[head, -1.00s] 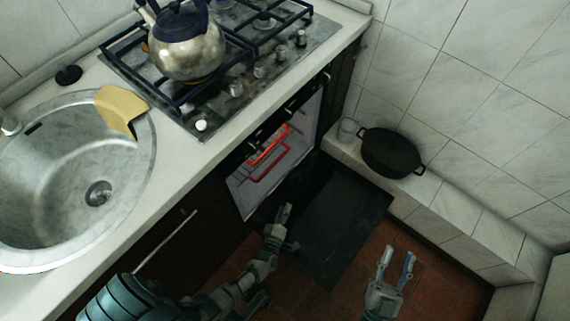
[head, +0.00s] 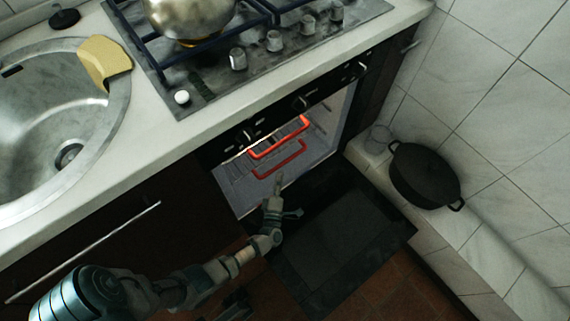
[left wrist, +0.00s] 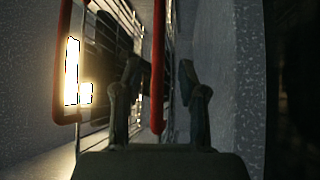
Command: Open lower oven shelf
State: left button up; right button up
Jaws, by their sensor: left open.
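The oven stands open, with its door (head: 345,235) folded down flat. Inside are two wire shelves with red handles. The upper handle (head: 280,137) is brighter; the lower shelf's red handle (head: 280,160) sits just below it. My left gripper (head: 287,197) is open in front of the lower handle, above the folded door. In the left wrist view, the lower handle (left wrist: 158,65) appears as a red bar between the two open fingers (left wrist: 160,80); I cannot tell whether they touch it. The upper handle (left wrist: 62,80) lies left of them.
A dark pot (head: 425,175) and a glass (head: 378,138) stand on the tiled ledge to the right. A kettle (head: 190,15) is on the stove above. The sink (head: 60,120) with a yellow cloth (head: 103,60) is at left.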

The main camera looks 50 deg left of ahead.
aim_at(281, 165)
pick_arm(q)
jog(key=x, duration=0.2)
jog(key=b+x, duration=0.1)
jog(key=x, duration=0.1)
jog(key=shift+w+a+f, duration=0.2)
jog(key=shift+w+a, duration=0.05)
jog(key=shift+w+a+r, duration=0.3)
jog(key=shift+w+a, duration=0.1)
jog(key=shift+w, duration=0.15)
grip_shut()
